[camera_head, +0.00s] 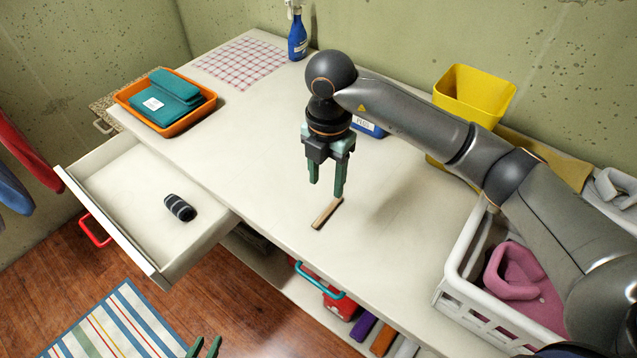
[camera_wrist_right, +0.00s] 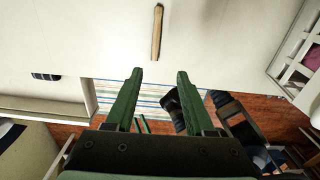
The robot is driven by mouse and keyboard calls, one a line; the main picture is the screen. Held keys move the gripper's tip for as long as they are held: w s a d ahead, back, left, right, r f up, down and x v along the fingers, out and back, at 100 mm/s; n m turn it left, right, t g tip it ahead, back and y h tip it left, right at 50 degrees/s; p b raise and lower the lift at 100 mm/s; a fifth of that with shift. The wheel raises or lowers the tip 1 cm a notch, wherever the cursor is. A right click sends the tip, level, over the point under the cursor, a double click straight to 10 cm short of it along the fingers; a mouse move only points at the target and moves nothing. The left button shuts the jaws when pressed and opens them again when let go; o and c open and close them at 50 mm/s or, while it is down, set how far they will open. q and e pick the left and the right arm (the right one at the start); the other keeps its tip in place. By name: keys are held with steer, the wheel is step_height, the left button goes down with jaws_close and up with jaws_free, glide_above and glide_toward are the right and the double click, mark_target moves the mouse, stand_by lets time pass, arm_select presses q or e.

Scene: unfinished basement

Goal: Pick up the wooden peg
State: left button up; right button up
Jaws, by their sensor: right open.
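The wooden peg (camera_head: 327,213) is a short light-brown stick lying flat on the white tabletop (camera_head: 262,183) near its front edge. In the right wrist view the peg (camera_wrist_right: 157,32) lies beyond the fingertips, roughly centred between them and apart from both. My right gripper (camera_head: 327,189) points down above the table, just above the peg. It also shows in the right wrist view (camera_wrist_right: 160,75), open with nothing between its green fingers. Only the fingertips of my left gripper (camera_head: 205,347) show at the bottom edge of the head view, spread apart and empty, low over the floor area.
An open drawer (camera_head: 128,213) holding a dark striped object (camera_head: 180,208) juts out at left. An orange tray (camera_head: 187,122) with teal cloth, a blue bottle (camera_head: 298,38), a yellow bin (camera_head: 474,92) and a white basket (camera_head: 457,290) stand around. The tabletop around the peg is clear.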

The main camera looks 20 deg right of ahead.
glide_above(323, 216)
steer(key=f, duration=0.6)
steer(key=shift+s+d, duration=0.2)
steer(key=shift+w+a+f+p, duration=0.15)
steer(key=shift+f+p, duration=0.1)
steer(key=shift+f, duration=1.35)
steer(key=shift+w+a+f+p, duration=0.1)
steer(key=shift+f+p, duration=0.15)
steer(key=shift+f, duration=1.3)
jaws_close()
